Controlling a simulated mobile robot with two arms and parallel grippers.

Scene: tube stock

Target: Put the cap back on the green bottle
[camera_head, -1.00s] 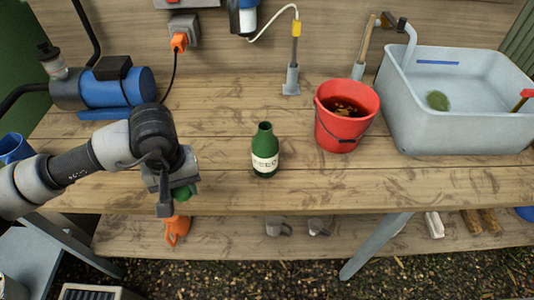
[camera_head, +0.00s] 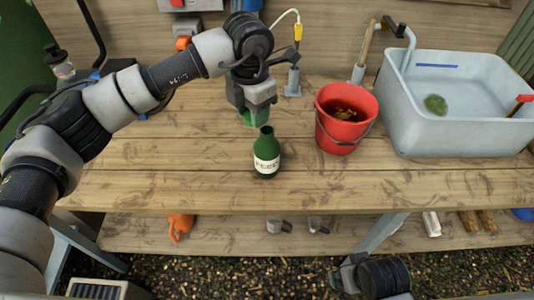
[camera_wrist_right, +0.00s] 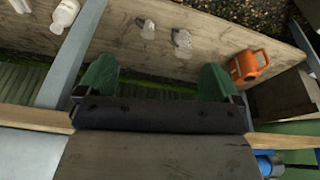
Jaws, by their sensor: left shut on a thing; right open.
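The green bottle (camera_head: 267,145) stands upright on the bench with a white label, its neck uncapped. My left gripper (camera_head: 257,114) points down just behind and slightly left of the bottle neck. It is shut on the green cap (camera_head: 256,120), partly hidden by the jaws. Cap and bottle mouth look close in the picture; I cannot tell the gap in depth. My right gripper (camera_head: 340,281) is low in front of the bench. In the right wrist view its green-tipped fingers (camera_wrist_right: 158,78) are wide apart with nothing between them.
A red bucket (camera_head: 336,140) with brown contents stands right of the bottle. The bench front is clear.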

